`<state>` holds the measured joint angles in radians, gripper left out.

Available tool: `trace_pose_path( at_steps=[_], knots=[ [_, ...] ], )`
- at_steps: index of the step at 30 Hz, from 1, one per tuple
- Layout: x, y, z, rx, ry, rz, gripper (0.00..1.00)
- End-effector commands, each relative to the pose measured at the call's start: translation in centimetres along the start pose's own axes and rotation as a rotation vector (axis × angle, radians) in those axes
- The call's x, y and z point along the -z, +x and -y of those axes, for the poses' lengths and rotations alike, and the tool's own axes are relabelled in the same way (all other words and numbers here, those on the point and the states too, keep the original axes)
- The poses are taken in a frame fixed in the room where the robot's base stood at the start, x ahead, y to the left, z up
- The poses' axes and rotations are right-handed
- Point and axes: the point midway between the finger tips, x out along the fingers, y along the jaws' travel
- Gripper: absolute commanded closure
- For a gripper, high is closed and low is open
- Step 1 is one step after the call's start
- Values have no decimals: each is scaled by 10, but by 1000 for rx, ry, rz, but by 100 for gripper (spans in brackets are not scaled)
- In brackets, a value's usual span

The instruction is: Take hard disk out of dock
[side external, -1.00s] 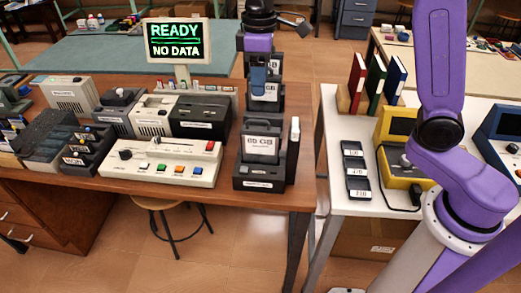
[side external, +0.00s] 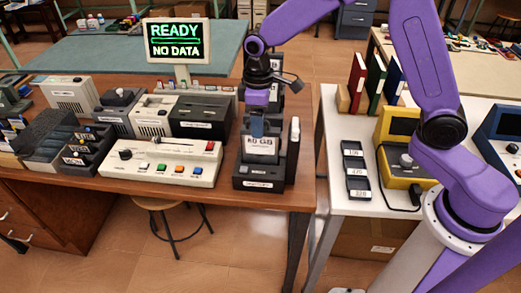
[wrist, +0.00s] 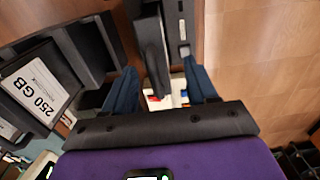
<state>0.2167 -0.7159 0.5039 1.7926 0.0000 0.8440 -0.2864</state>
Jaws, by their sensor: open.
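The hard disk (side external: 262,144), a grey block with a white GB label, stands upright in the dark dock (side external: 258,184) at the table's right end. My gripper (side external: 257,132) points down at the disk's top, and its blue finger covers part of the disk front. In the wrist view the two blue fingers of my gripper (wrist: 161,72) are apart. A dark upright slab (wrist: 151,50), seemingly the disk seen from above, shows in the gap between them. I cannot tell whether either finger touches it.
Another disk labelled 250 GB (wrist: 40,85) stands left in the wrist view. A white control panel (side external: 165,163) with coloured buttons lies left of the dock. A white upright piece (side external: 294,135) stands at the dock's right. A screen (side external: 175,42) reads READY, NO DATA.

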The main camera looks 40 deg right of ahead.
Motion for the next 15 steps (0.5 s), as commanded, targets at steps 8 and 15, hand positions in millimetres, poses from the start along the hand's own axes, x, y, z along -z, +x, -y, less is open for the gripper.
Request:
trace_pose_path(
  at_steps=[8,15],
  knots=[
    [2,37,-4,2,0,5,43],
    [2,50,-4,0,0,0,43]
  ],
)
